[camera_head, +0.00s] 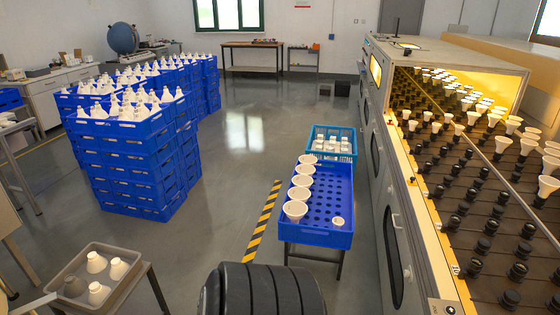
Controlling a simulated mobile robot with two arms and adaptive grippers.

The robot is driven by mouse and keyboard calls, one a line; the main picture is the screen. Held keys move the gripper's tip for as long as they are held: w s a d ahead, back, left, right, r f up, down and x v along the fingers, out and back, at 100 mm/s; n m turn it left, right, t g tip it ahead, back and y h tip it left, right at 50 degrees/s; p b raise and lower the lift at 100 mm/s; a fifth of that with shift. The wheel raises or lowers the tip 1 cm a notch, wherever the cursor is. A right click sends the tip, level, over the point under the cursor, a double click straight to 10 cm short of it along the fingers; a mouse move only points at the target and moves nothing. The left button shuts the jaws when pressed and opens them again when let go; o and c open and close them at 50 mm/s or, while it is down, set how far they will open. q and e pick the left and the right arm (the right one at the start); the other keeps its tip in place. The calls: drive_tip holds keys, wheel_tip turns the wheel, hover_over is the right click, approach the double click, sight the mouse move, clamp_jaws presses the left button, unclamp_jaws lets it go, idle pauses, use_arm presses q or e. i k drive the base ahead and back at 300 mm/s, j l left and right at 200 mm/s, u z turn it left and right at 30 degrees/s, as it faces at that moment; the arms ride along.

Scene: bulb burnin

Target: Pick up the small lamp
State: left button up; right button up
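A small white lamp (338,221) sits by itself near the front right corner of the blue perforated tray (318,237). Larger white lamps (295,210) stand in a row along the left side of that tray. More small white lamps (330,145) sit in the teal crate (317,131) just behind it. Neither of my grippers shows in the head view.
Stacked blue crates (128,172) full of white lamps stand at left. A grey tray (116,291) with several lamps is at lower left. The long rack (430,225) with black sockets and lit lamps borders the right. Open floor (235,165) lies between.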

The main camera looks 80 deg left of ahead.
sight(337, 222)
drive_tip(key=l+u, duration=0.15)
drive_tip(key=u, duration=0.3)
drive_tip(key=l+u, duration=0.2)
drive_tip(key=u, duration=0.25)
drive_tip(key=l+u, duration=0.15)
drive_tip(key=u, duration=0.3)
drive_tip(key=k+l+u, duration=0.1)
drive_tip(key=u, duration=0.35)
drive_tip(key=l+u, duration=0.15)
drive_tip(key=u, duration=0.35)
drive_tip(key=z, duration=1.7)
drive_tip(key=l+u, duration=0.1)
drive_tip(key=u, duration=1.6)
drive_tip(key=i+j, duration=0.25)
drive_tip(key=i, duration=0.25)
drive_tip(key=i+j+z, duration=0.1)
drive_tip(key=i, duration=0.45)
drive_tip(key=i+j, duration=0.7)
drive_tip(key=i, duration=0.3)
drive_tip(key=l+z, duration=0.05)
